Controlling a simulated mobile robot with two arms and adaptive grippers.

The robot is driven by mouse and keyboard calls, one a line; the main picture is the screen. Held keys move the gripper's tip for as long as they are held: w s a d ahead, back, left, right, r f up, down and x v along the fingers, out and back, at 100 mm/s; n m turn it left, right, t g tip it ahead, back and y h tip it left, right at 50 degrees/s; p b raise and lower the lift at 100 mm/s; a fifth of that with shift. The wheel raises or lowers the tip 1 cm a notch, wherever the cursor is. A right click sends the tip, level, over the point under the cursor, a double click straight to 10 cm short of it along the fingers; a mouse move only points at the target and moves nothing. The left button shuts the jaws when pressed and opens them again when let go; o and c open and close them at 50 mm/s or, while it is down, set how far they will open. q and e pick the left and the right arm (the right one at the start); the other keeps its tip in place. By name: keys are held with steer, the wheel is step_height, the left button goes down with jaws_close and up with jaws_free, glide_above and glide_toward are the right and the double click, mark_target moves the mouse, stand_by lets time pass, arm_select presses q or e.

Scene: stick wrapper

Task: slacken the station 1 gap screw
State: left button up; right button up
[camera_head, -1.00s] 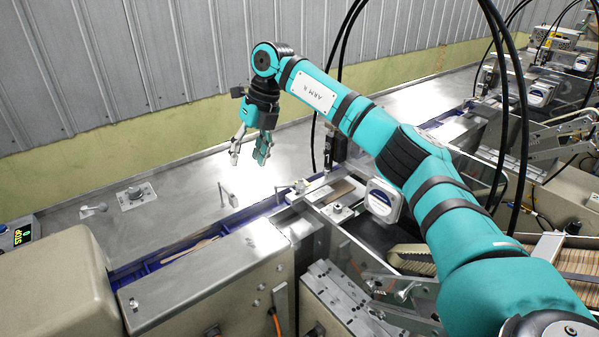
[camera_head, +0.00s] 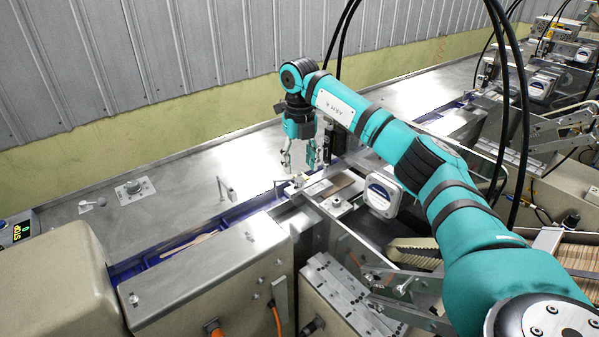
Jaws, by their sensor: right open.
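My right gripper (camera_head: 299,163) hangs down from the teal arm, open and with nothing visible between its fingers. It is over the near station, above or just behind a small metal block with a knob (camera_head: 298,181) beside the blue channel. A second small fitting (camera_head: 337,201) sits on a plate a little to the right and nearer. Which of these is the station 1 gap screw is too small to tell. Contact between the fingers and the fittings cannot be made out. My left gripper is not in view.
A blue channel (camera_head: 150,264) with a wooden stick (camera_head: 203,239) runs past a metal cover (camera_head: 200,277). A bracket post (camera_head: 226,190) stands left of the gripper. A white round-faced unit (camera_head: 381,196) and black hoses (camera_head: 521,130) are at right. The steel top (camera_head: 165,200) is mostly clear.

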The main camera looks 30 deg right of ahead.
mark_target(300, 179)
steer(key=shift+f+p, duration=0.35)
steer(key=shift+f, duration=1.85)
steer(key=shift+c, duration=0.3)
jaws_close()
